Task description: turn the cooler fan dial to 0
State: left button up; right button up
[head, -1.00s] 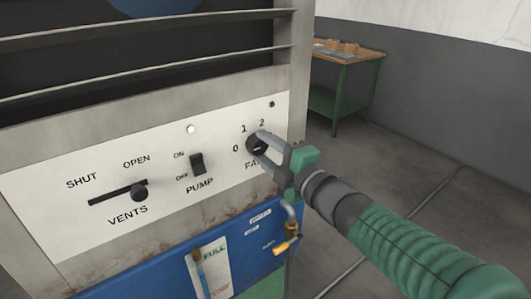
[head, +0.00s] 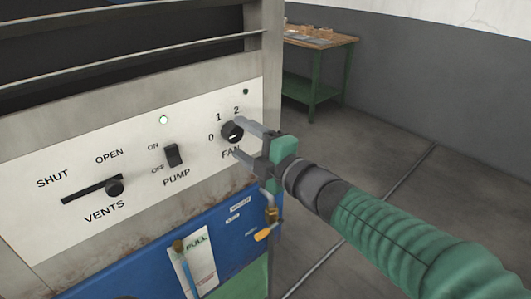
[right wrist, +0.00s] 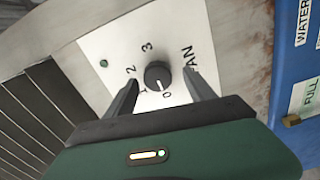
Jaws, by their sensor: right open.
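The black fan dial (head: 232,132) is on the white panel, above the word FAN, with 0, 1 and 2 printed around it in the head view. It also shows in the right wrist view (right wrist: 157,75), where a 3 is visible. A pale mark shows on the dial's face; I cannot tell exactly which number it points at. My right gripper (head: 237,138) is open, with one finger on each side of the dial and gaps between. In the right wrist view its fingers (right wrist: 160,80) flank the dial. My left gripper is not in view.
Left of the dial are the pump switch (head: 172,155) and the vents slider knob (head: 114,187). A lit lamp (head: 163,120) sits above the switch. Below are a blue tank (head: 150,262) and a brass-coloured valve (head: 266,233). A green bench (head: 313,90) stands behind, with open floor between.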

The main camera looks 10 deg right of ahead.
jog(key=p+v, duration=0.5)
jog(key=v, duration=1)
jog(key=shift+s+d, duration=0.2)
jog(key=shift+s, duration=0.1)
